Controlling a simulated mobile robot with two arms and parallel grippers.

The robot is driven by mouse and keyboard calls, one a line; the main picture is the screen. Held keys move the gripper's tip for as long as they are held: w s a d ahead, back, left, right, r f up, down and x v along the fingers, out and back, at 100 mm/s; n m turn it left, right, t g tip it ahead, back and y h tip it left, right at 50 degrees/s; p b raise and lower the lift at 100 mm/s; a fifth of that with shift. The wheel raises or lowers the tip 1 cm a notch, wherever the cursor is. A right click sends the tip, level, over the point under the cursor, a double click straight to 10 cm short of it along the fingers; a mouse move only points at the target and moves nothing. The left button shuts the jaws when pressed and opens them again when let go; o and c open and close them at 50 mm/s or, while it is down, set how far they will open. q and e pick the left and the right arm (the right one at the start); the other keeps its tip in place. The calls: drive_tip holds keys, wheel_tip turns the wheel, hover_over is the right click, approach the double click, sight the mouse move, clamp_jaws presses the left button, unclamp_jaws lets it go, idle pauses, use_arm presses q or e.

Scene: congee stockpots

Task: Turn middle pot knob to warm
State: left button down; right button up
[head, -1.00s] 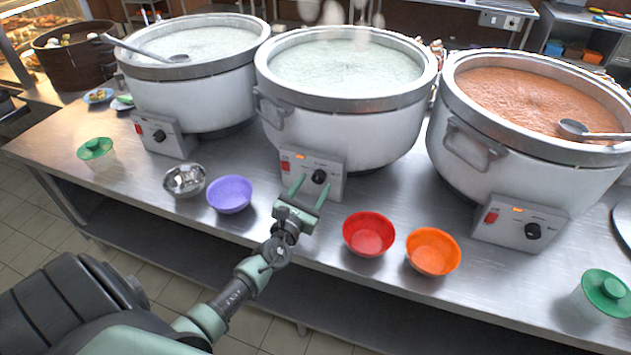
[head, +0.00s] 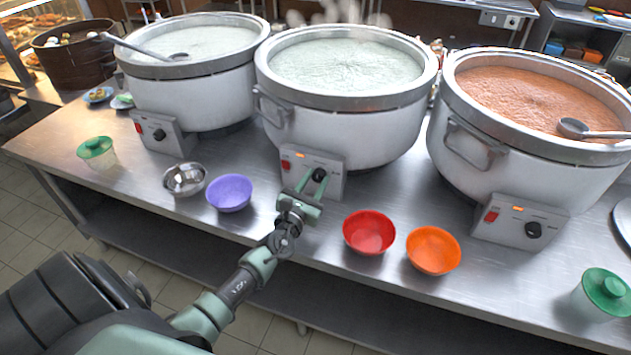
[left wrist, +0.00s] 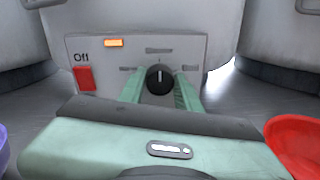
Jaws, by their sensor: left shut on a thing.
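The middle pot (head: 345,85) is a large white stockpot with pale congee, with a control box (head: 299,168) on its front. Its black knob (head: 319,175) also shows in the left wrist view (left wrist: 160,78), with its white pointer line upright. My left gripper (head: 312,182) is at the box, and its two green fingers are shut on the knob from either side. The wrist view shows the fingers (left wrist: 160,90) at the knob's left and right sides. Labels around the knob are too blurred to read. A red switch (left wrist: 85,78) marked Off and a lit orange lamp (left wrist: 114,43) show on the box. My right gripper is not in view.
A purple bowl (head: 229,193) and a metal bowl (head: 184,179) stand left of my gripper. A red bowl (head: 369,232) and an orange bowl (head: 433,250) stand to its right. Two more pots flank the middle one on the steel table (head: 136,215).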

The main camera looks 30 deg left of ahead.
use_arm(q)
drive_tip(key=n+b, duration=0.2)
drive_tip(key=n, duration=0.1)
drive_tip(key=shift+f, duration=0.15)
drive_tip(key=n+b, duration=0.2)
drive_tip(key=n, duration=0.2)
drive_tip(key=n+b, duration=0.2)
drive_tip(key=n, duration=0.1)
drive_tip(key=shift+a+n, duration=0.1)
drive_tip(key=shift+n, duration=0.2)
drive_tip(key=shift+n+t+y+b, duration=0.3)
drive_tip(key=shift+n+y+b, duration=0.15)
drive_tip(key=shift+n, duration=1.25)
drive_tip(key=c, duration=1)
unclamp_jaws()
drive_tip(key=shift+s, duration=0.1)
